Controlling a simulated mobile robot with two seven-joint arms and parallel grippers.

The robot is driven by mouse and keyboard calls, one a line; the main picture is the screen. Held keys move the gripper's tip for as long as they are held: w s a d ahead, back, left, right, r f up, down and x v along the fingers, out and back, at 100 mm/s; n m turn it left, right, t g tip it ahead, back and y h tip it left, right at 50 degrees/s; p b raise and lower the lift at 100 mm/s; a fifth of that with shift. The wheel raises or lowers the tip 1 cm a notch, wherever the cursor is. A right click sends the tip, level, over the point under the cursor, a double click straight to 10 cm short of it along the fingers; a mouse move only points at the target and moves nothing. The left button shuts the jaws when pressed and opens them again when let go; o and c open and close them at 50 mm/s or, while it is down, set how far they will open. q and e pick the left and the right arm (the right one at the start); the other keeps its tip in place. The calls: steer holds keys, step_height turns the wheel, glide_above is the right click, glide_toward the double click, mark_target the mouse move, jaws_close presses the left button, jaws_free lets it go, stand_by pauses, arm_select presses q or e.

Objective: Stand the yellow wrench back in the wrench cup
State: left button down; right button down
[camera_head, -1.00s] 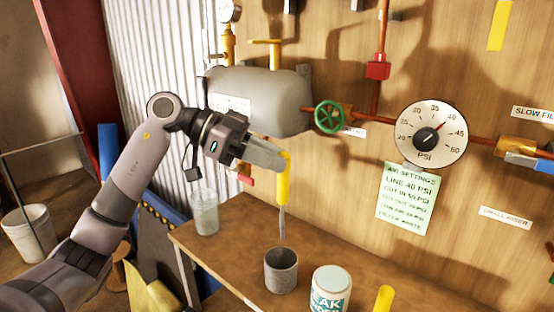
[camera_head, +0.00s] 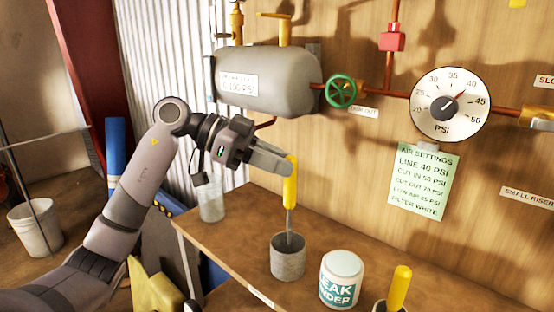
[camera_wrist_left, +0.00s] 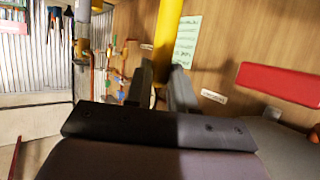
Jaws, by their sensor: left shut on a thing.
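The yellow wrench (camera_head: 290,190) has a yellow handle and a thin grey shaft, and hangs nearly upright. My left gripper (camera_head: 284,168) is shut on its handle near the top. The handle also stands between the fingers in the left wrist view (camera_wrist_left: 168,40). The grey cup (camera_head: 287,262) stands on the bench below, and I take it for the wrench cup. The shaft's lower end shows at the cup's mouth and seems to be just inside it. How deep it reaches is hidden. My right gripper is out of view.
A white jar (camera_head: 341,282) stands right of the cup. Another yellow handle (camera_head: 399,287) sticks up from a holder at the bottom edge. A clear jar (camera_head: 211,204) stands at the bench's back left. A grey tank (camera_head: 266,82) and a round gauge (camera_head: 450,103) are on the wall behind.

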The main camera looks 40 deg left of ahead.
arm_select(q)
step_height(320, 180, down, 8)
steer(key=b, duration=0.4)
steer(key=shift+r, duration=0.2)
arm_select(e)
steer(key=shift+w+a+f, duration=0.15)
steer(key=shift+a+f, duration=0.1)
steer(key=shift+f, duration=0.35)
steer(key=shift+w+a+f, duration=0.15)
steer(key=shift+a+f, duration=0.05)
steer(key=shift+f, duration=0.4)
arm_select(q)
steer(key=c, duration=0.9)
jaws_free()
